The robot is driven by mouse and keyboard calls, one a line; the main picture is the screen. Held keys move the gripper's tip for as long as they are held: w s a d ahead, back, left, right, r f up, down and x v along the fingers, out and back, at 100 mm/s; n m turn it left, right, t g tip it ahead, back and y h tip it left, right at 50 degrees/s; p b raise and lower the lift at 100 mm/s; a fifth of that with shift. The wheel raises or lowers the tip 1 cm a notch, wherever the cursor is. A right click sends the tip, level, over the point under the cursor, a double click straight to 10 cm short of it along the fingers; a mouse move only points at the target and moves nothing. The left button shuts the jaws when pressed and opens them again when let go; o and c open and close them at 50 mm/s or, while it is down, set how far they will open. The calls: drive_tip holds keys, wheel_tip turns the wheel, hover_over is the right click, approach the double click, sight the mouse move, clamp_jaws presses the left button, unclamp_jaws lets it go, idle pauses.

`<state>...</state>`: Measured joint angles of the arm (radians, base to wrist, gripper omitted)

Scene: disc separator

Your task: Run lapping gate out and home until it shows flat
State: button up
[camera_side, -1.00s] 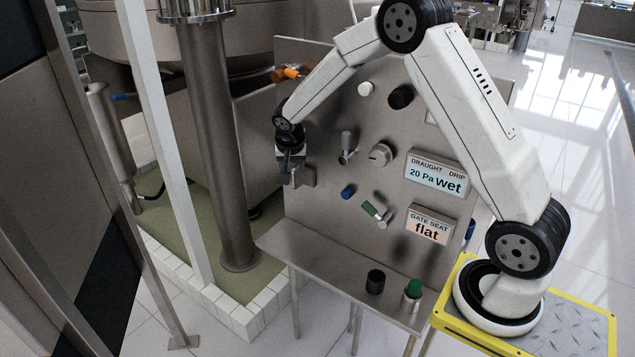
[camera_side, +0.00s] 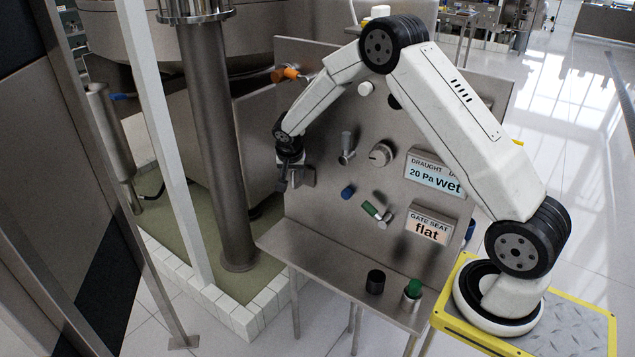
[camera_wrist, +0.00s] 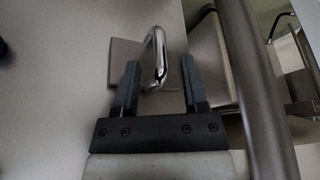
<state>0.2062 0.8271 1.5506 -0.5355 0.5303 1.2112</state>
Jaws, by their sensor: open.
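The gate seat display (camera_side: 429,226) on the panel reads "flat". The grey block of what looks like the lapping gate (camera_side: 307,176) stands on the left part of the panel. In the wrist view, its shiny handle loop (camera_wrist: 158,52) stands out from the block (camera_wrist: 124,62). My gripper (camera_side: 282,186) is at the block's left side in the side view. In the wrist view, my gripper (camera_wrist: 160,72) is open, with the near part of the loop between its fingertips. I see a gap on each side, so neither finger looks closed on it.
The panel (camera_side: 330,215) also carries several knobs, a lever (camera_side: 347,150) and a draught and drip display (camera_side: 434,176) reading "20 Pa" and "wet". A black cylinder (camera_side: 375,282) and a green-topped one (camera_side: 412,290) stand on the shelf. A thick column (camera_side: 222,150) rises left of the panel.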

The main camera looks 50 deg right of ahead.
sight(293, 177)
drive_tip(key=shift+x, duration=1.85)
clamp_jaws()
drive_tip(key=shift+a, duration=0.1)
